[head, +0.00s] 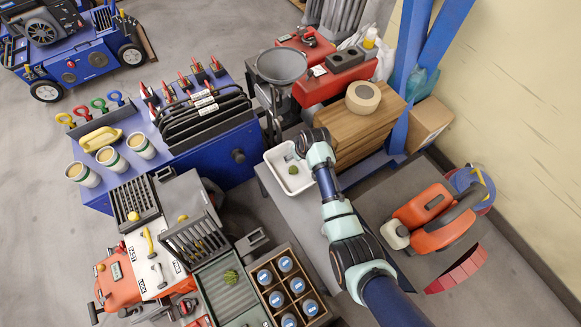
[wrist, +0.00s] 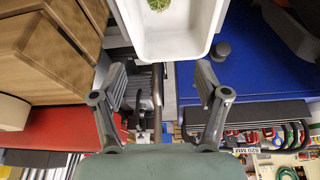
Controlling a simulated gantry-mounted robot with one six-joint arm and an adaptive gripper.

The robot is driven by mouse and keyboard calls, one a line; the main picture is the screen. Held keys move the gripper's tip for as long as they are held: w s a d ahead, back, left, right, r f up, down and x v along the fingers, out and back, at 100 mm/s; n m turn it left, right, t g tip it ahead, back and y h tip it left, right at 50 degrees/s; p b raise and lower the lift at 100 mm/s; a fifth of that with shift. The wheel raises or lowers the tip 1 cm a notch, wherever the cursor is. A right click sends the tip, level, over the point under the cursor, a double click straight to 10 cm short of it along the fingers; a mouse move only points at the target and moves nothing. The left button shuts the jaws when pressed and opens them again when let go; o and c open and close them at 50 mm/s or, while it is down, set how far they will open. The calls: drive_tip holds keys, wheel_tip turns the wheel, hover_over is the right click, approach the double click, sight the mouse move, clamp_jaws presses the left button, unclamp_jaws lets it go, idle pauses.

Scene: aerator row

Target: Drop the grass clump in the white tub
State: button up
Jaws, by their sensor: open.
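The white tub (head: 272,158) stands on the grey bench beside the wooden boxes, and it shows at the top of the wrist view (wrist: 180,47). A green grass clump (head: 293,170) lies inside it on its floor; part of this clump shows at the top edge of the wrist view (wrist: 158,4). A second green clump (head: 230,277) lies on the ribbed green tray (head: 215,295). My gripper (wrist: 161,78) is open and empty, with its fingers apart on both sides of the view. In the head view my wrist is at the tub's right side and hides the fingertips.
Wooden boxes (head: 352,130) with a tape roll (head: 363,97) stand behind my wrist. A crate of blue-capped jars (head: 290,290) is in front. An orange machine (head: 435,225) is at right. A blue cart (head: 225,150) with upright black racks is left of the tub.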

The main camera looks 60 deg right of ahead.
drive_tip(key=v, duration=0.7)
idle(0.5)
drive_tip(key=w+a+r+n+t+p, duration=0.2)
drive_tip(key=w+a+r+p, duration=0.35)
drive_tip(key=a+r, duration=0.55)
drive_tip(key=w+a+r+n+t+p, duration=0.2)
drive_tip(key=w+a+r+t+p, duration=0.15)
drive_tip(key=w+a+r, duration=0.55)
drive_tip(key=s+a+r+n+t+y+p, duration=0.1)
drive_tip(key=s+a+r+n+t+p, duration=0.2)
drive_tip(key=a+r, duration=0.75)
drive_tip(key=s+a+r+t+y+p, duration=0.1)
drive_tip(key=s+a+r+y+p, duration=0.2)
drive_tip(key=a+r, duration=0.75)
wheel_tip(320, 180, up, 38)
drive_tip(key=a+h+p, duration=0.1)
drive_tip(key=p, duration=3.7)
drive_tip(key=shift+s+f+n+p, duration=0.25)
drive_tip(key=shift+n+p, duration=0.05)
drive_tip(key=shift+p, duration=0.1)
